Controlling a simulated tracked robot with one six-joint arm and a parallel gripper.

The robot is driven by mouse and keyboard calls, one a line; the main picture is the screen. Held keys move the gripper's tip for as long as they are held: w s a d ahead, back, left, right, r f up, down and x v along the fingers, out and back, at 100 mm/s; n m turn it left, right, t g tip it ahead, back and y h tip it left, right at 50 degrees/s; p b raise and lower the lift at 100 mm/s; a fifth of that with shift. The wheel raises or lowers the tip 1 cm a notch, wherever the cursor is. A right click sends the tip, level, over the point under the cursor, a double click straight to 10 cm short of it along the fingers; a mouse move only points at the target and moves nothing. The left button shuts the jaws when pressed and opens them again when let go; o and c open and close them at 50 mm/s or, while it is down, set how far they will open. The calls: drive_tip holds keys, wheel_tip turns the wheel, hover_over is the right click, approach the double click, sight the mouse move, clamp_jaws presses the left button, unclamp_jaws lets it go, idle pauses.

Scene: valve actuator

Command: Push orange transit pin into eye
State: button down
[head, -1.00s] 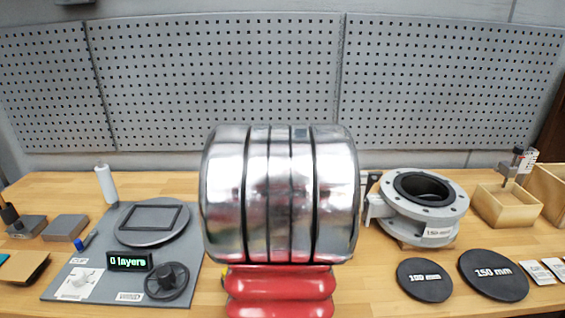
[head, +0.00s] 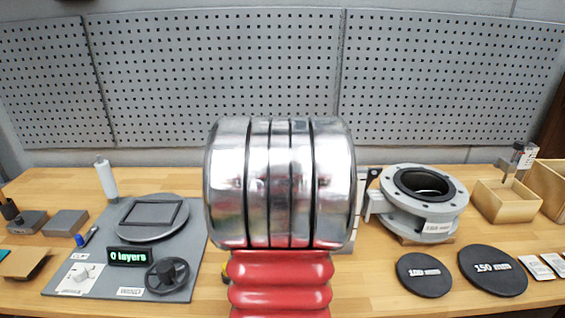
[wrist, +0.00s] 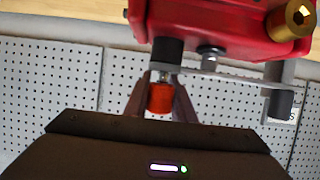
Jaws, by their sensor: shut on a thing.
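The orange transit pin (wrist: 160,98) is in the wrist view, upright between the two dark fingers of my gripper (wrist: 160,104). My gripper is shut on the pin. The pin's upper end is close under a black cylindrical part and a grey metal bracket (wrist: 225,68) beneath a red body (wrist: 215,25). I cannot make out the eye, nor whether the pin's tip is inside anything. In the head view my arm hides the gripper and the pin.
The head view shows a grey flanged valve body (head: 420,200) at right, with black 100 mm (head: 424,274) and 150 mm (head: 492,270) discs before it. A grey board (head: 75,270) with a handwheel (head: 167,275) lies at left. A pegboard (head: 215,80) stands behind.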

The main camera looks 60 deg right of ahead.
drive_tip(key=shift+f, duration=0.6)
drive_tip(key=c, duration=1.4)
unclamp_jaws()
drive_tip(key=shift+a, duration=0.1)
drive_tip(key=v, duration=1.3)
drive_tip(key=shift+s+a, duration=0.25)
drive_tip(key=shift+a, duration=0.05)
drive_tip(key=shift+x, duration=4.5)
drive_tip(key=shift+r, duration=0.15)
